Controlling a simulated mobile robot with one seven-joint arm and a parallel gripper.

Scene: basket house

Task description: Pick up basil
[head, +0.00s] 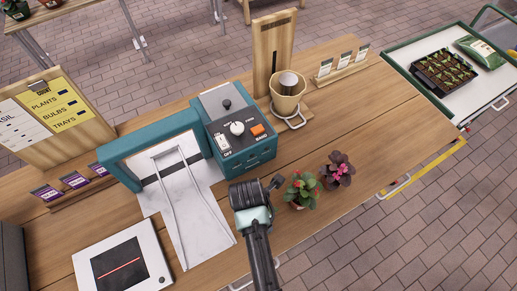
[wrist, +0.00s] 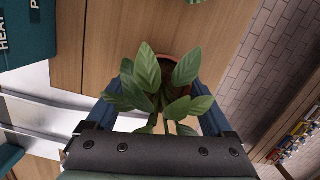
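A leafy green plant in a terracotta pot (wrist: 188,68), which I take to be the basil, shows in the wrist view. Its broad leaves (wrist: 146,68) fill the space between my fingers and partly cover the pot. My gripper (wrist: 158,100) is open, with one blue finger on each side of the leaves. Whether the fingers touch the plant I cannot tell. In the head view my gripper (head: 258,192) is over the table, right of the metal chute, and I cannot make out this plant there; my arm may hide it.
A red-flowered plant (head: 303,191) and a dark purple plant (head: 338,171) stand right of my gripper on the wooden table (head: 185,102). A teal machine (head: 240,150) and metal chute (head: 190,220) are to the left.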

